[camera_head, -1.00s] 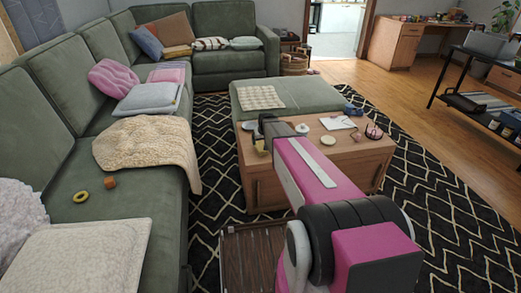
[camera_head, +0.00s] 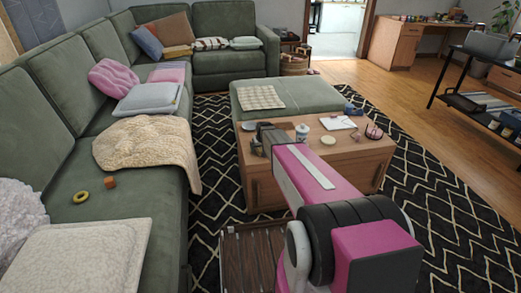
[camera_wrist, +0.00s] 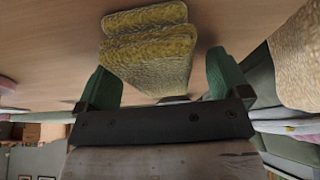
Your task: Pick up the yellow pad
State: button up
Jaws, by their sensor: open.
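The yellow pad (camera_wrist: 150,52) shows in the wrist view as a thick, rough-textured yellow piece with layered folds, on a wooden surface. My gripper (camera_wrist: 160,62) is open, with one green finger on each side of the pad in the picture. I cannot tell whether either finger touches it. In the head view my gripper (camera_head: 264,140) is low at the near left corner of the wooden coffee table (camera_head: 320,175). The pad is not clearly visible there, and my gripper seems to hide it.
A jar (camera_head: 302,132), a round lid (camera_head: 328,140), a book (camera_head: 338,122) and pink glasses (camera_head: 374,132) are on the table. A green ottoman (camera_head: 310,95) adjoins its back. The green sofa (camera_head: 75,205) runs along the left.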

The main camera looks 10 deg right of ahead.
jog(key=c, duration=1)
jog(key=shift+r, duration=0.5)
jog(key=r, duration=0.2)
jog(key=s+a+r, duration=0.1)
jog(key=r, duration=0.1)
jog(key=shift+a, duration=0.1)
jog(key=s+a+r, duration=0.5)
jog(key=a+r, duration=0.1)
jog(key=a, duration=0.2)
jog(key=shift+a, duration=0.4)
